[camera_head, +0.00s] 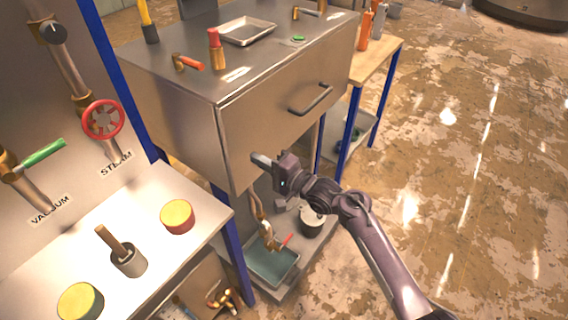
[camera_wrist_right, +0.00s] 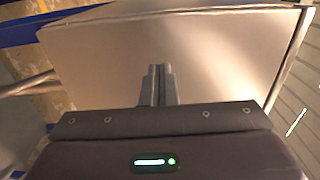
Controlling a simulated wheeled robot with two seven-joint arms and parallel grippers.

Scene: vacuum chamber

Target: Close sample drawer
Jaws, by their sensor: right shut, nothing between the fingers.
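The sample drawer (camera_head: 275,130) is a wide brushed-metal box front with a dark bar handle (camera_head: 311,100), in the upper middle of the head view. It looks flush or nearly flush with its cabinet; I cannot tell whether a gap remains. My right gripper (camera_head: 262,160) is shut and empty at the lower left part of the drawer front, well below and left of the handle. In the right wrist view its closed fingers (camera_wrist_right: 159,82) point at a plain metal panel (camera_wrist_right: 190,50). Contact with it cannot be told. My left gripper is out of view.
The cabinet top (camera_head: 265,60) holds a tray (camera_head: 247,30) and small tools. A bench (camera_head: 150,235) with yellow and red round knobs stands at lower left. A blue-legged wooden table (camera_head: 375,60) is behind right. Open floor (camera_head: 480,170) lies to the right.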

